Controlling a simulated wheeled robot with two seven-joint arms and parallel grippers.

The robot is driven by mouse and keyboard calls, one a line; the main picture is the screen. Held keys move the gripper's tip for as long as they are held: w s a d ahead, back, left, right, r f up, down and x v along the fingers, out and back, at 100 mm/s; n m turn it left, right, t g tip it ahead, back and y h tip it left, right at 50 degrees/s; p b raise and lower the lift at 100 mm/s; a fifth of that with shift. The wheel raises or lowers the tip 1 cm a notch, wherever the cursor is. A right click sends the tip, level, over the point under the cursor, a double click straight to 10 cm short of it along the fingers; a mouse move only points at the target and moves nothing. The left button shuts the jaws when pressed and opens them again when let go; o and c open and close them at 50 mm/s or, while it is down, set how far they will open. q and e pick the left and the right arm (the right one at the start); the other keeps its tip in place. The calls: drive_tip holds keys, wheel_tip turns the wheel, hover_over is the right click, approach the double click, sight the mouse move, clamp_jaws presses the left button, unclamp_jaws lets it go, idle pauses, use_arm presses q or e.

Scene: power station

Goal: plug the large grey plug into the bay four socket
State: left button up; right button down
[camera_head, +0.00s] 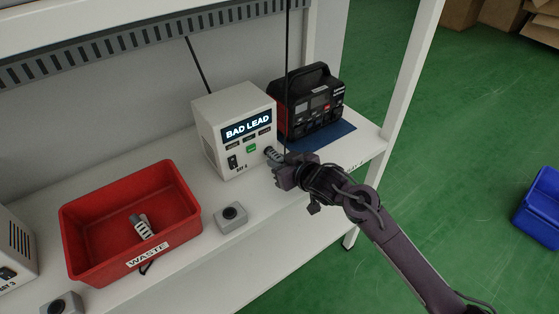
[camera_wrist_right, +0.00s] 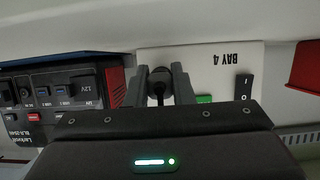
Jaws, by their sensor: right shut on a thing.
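The bay four unit (camera_head: 235,130) is a white box with "BAD LEAD" on its screen and a lit green button; its "BAY 4" face also shows upside down in the right wrist view (camera_wrist_right: 215,62). My right gripper (camera_head: 280,167) is at the lower right of the unit's front, shut on a grey plug (camera_head: 272,153). In the right wrist view a dark part of the plug or its lead (camera_wrist_right: 159,88) shows between the fingers. The plug's tip and the socket are hidden, so I cannot tell how far it is in. My left gripper is out of view.
A red waste bin (camera_head: 185,222) holds another grey striped plug (camera_head: 142,227). A grey button box (camera_head: 232,217) stands between bin and unit. A black-and-red power station (camera_head: 310,103) stands on a blue mat, right of the unit. A black cord (camera_head: 287,60) hangs down near my gripper.

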sight(282, 162)
drive_tip(key=shift+w+a, duration=0.25)
drive_tip(key=shift+w, duration=0.15)
drive_tip(key=c, duration=1.2)
unclamp_jaws()
drive_tip(key=shift+o, duration=0.2)
drive_tip(key=v, duration=0.8)
drive_tip(key=shift+p, duration=0.4)
drive_tip(key=shift+f, duration=0.1)
